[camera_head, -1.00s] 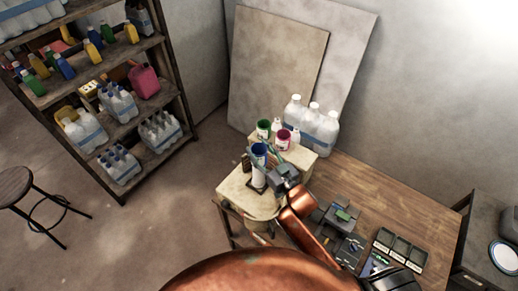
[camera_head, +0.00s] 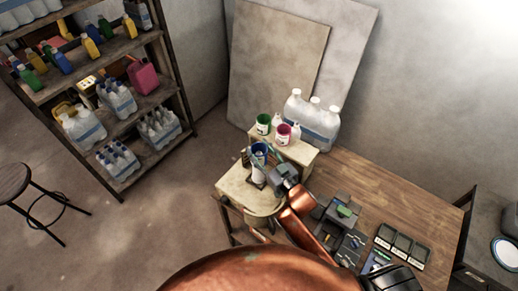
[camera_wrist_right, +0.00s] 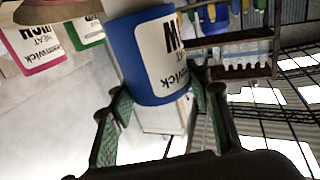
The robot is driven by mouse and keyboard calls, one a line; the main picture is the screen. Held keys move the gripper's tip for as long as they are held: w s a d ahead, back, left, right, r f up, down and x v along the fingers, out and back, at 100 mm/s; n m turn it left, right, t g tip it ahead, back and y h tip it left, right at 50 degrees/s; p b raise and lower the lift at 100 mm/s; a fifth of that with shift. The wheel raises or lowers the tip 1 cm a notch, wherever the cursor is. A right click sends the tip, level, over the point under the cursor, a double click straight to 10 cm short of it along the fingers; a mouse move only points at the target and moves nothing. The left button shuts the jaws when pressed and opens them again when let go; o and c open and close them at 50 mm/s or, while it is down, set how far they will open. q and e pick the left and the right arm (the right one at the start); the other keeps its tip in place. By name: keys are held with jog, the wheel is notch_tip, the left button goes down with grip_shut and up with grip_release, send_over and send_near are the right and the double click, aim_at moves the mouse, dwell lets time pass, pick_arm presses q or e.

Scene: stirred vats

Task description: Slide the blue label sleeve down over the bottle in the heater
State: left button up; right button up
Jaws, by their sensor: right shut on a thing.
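The blue label sleeve (camera_head: 259,151) is at the upper part of the white bottle (camera_head: 258,174) on the pale stand. The bottle's lower part shows white below it. The sleeve, with a white printed patch, fills the middle of the right wrist view (camera_wrist_right: 150,70). My right gripper (camera_head: 274,168) comes in from the right; its green-padded fingers (camera_wrist_right: 160,103) are shut on the sleeve's sides. A dark frame, seemingly the heater (camera_head: 256,185), shows at the bottle's foot, mostly hidden. My left gripper is not in view.
Grey trays (camera_head: 400,245) lie on the wooden table to the right.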

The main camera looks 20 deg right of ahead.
jog(key=shift+f, duration=0.5)
jog(key=o, duration=0.8)
jog(key=shift+r, duration=0.15)
notch_tip(320, 180, up, 10)
jog(key=shift+f, duration=0.1)
dwell(0.6)
